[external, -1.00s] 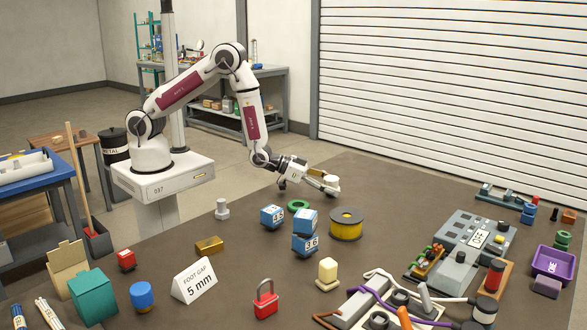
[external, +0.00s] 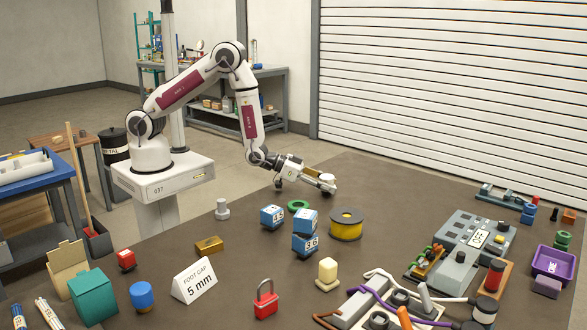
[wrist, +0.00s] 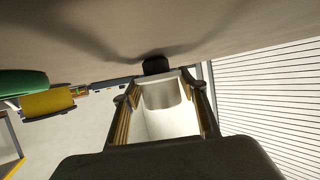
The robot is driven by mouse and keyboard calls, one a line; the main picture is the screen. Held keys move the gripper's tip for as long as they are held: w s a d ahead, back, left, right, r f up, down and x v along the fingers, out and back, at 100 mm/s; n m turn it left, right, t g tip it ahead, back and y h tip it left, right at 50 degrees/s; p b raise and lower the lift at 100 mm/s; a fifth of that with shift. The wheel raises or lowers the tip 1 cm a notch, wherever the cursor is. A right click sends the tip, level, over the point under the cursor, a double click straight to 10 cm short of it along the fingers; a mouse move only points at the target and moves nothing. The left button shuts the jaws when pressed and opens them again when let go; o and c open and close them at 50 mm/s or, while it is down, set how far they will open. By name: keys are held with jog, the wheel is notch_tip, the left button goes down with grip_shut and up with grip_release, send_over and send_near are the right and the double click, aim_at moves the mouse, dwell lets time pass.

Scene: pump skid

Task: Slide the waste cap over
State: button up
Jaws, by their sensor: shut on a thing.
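My gripper (external: 326,183) is low at the far edge of the brown table in the external view. In the wrist view my gripper (wrist: 165,88) has its two fingers closed on the sides of a pale, whitish piece (wrist: 170,122). I cannot tell for sure that this piece is the waste cap; no label shows on it. A small black part (wrist: 156,65) shows just beyond the fingertips, against the table surface. Whether it touches the pale piece is unclear. The held piece is too small to make out well in the external view.
A yellow spool (external: 346,232), a green ring (external: 298,205) and blue numbered blocks (external: 305,244) stand nearer the camera than my gripper. A grey panel unit (external: 470,240) and a purple bin (external: 551,260) are at the right.

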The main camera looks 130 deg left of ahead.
jog(key=o, duration=1.2)
jog(key=shift+s+d, duration=0.1)
jog(key=shift+s, duration=0.05)
jog(key=shift+v, duration=5.85)
jog(key=shift+r, duration=0.1)
